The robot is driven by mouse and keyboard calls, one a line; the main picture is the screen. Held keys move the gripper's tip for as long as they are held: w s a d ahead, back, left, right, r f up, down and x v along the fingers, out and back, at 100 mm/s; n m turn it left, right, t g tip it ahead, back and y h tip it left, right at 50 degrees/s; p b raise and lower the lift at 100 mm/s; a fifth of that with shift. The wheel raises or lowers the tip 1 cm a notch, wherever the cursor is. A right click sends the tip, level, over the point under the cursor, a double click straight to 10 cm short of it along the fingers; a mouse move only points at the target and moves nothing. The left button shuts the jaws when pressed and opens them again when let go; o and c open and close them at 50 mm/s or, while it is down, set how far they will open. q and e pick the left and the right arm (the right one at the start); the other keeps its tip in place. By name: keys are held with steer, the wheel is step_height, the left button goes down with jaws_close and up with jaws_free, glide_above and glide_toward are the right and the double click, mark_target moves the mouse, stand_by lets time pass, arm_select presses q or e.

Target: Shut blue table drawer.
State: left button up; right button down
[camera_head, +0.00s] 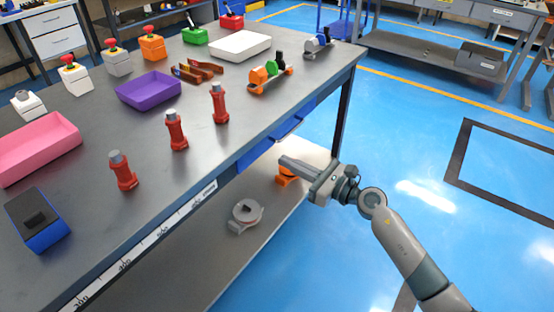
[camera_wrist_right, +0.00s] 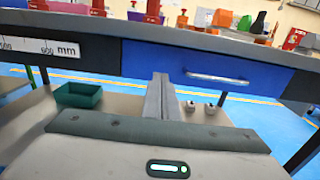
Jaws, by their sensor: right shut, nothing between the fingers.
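The blue table drawer (camera_head: 256,152) is under the near right edge of the grey workbench. In the right wrist view its blue front (camera_wrist_right: 165,62) spans the middle right, with a silver bar handle (camera_wrist_right: 215,78). I cannot tell how far out it stands. My right gripper (camera_head: 283,160) is shut and empty, just outside the bench edge below and beside the drawer. Its closed fingers (camera_wrist_right: 160,80) point at the drawer front, left of the handle; whether they touch it is unclear. My left gripper is in neither view.
The workbench top (camera_head: 215,140) holds red bottle-like parts (camera_head: 176,130), a purple tray (camera_head: 148,90) and a pink tray (camera_head: 38,147). A lower shelf (camera_head: 200,250) carries a grey round part (camera_head: 245,214) and an orange part (camera_head: 286,175). Blue floor at right is clear.

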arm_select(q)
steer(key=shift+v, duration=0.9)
arm_select(e)
steer(key=v, duration=0.6)
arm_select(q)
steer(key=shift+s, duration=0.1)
arm_select(e)
steer(key=shift+s, duration=0.1)
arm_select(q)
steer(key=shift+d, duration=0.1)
